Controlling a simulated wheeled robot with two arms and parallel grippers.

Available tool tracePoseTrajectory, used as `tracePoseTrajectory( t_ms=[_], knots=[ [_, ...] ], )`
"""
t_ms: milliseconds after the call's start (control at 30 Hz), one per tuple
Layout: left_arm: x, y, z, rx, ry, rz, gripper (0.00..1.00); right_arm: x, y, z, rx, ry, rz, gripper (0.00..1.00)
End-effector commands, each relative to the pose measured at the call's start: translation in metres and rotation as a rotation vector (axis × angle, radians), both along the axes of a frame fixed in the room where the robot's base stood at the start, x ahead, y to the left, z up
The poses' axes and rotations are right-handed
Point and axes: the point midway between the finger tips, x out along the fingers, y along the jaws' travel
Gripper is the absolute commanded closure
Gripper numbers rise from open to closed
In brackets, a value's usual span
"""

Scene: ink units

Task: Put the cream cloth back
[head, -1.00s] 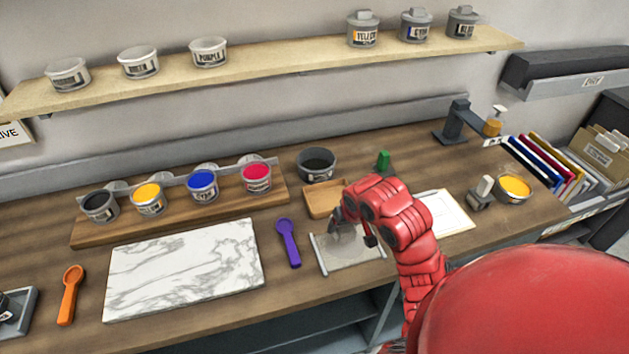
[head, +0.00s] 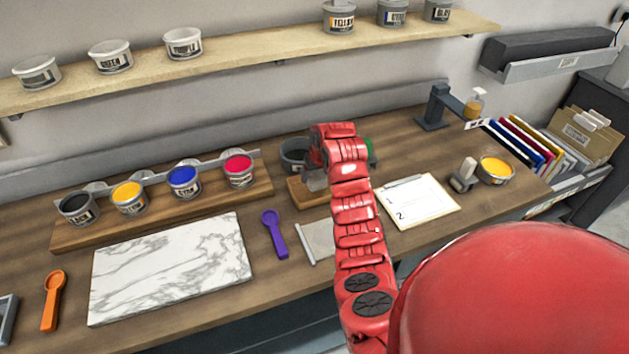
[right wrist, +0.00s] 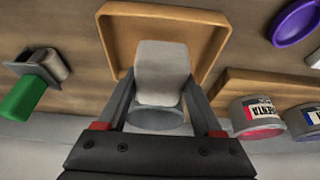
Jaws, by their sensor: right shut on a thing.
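My right gripper (head: 318,165) is shut on a pale, soft-edged piece that looks like the cream cloth (right wrist: 162,68). In the head view a small part of the cloth (head: 317,180) hangs below the fingers. The gripper is above a shallow wooden tray, whose rim shows in the right wrist view (right wrist: 108,45) and in the head view (head: 298,193). The cloth appears in front of the tray; I cannot tell whether they touch. A dark grey bowl (head: 293,152) stands just behind. My left gripper is not in view.
A grey mat (head: 319,238) with pale bars lies in front of the tray, partly hidden by my arm. A purple spoon (head: 273,232) and a marble slab (head: 170,265) are to the left. A clipboard (head: 425,203) lies right. Ink tubs stand on a wooden rack (head: 240,199).

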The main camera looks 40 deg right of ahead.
Motion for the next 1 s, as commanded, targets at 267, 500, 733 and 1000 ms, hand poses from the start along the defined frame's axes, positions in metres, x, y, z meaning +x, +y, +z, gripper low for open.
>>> tracePoseTrajectory(
  t_ms=[267, 500, 733, 1000],
  knots=[
    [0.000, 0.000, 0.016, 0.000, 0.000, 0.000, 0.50, 0.004, 0.000, -0.011, 0.002, 0.009, 0.001, 0.77],
    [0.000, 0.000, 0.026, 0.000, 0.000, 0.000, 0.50, 0.004, -0.001, -0.038, 0.001, 0.004, 0.001, 0.77],
    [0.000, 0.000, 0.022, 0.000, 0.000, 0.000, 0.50, 0.005, -0.001, -0.040, 0.000, 0.003, 0.001, 0.77],
    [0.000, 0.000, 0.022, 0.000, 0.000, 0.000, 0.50, 0.005, -0.001, -0.040, 0.000, 0.003, 0.001, 0.02]
  ],
)
